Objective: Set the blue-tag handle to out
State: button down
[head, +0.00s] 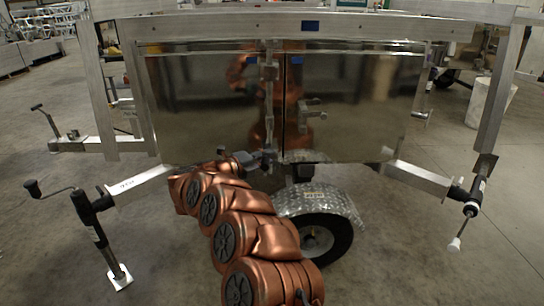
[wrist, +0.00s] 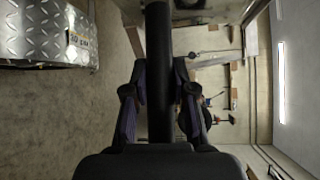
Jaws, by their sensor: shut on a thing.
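My gripper (wrist: 159,92) is shut on a black round bar (wrist: 158,35), with one finger on each side of it. The bar runs straight up the wrist view, and its lower end is hidden by my gripper. In the head view my gripper (head: 262,159) is at the lower edge of the trailer's shiny door panels, near the door seam. I cannot tell from these frames which handle the tag belongs to.
The shiny trailer box (head: 365,105) fills the middle. A metal latch (head: 311,108) sticks out from the right door. A wheel (head: 325,238) under a diamond-plate fender (head: 318,201) is right of my arm. Jack stands (head: 100,225) are at the left and right. Open floor lies in front.

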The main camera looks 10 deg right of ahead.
jog(key=shift+a, duration=0.2)
dwell(0.4)
jog(key=c, duration=0.9)
grip_release()
jog(key=shift+d, duration=0.1)
jog(key=v, duration=1.2)
jog(key=shift+w, duration=0.1)
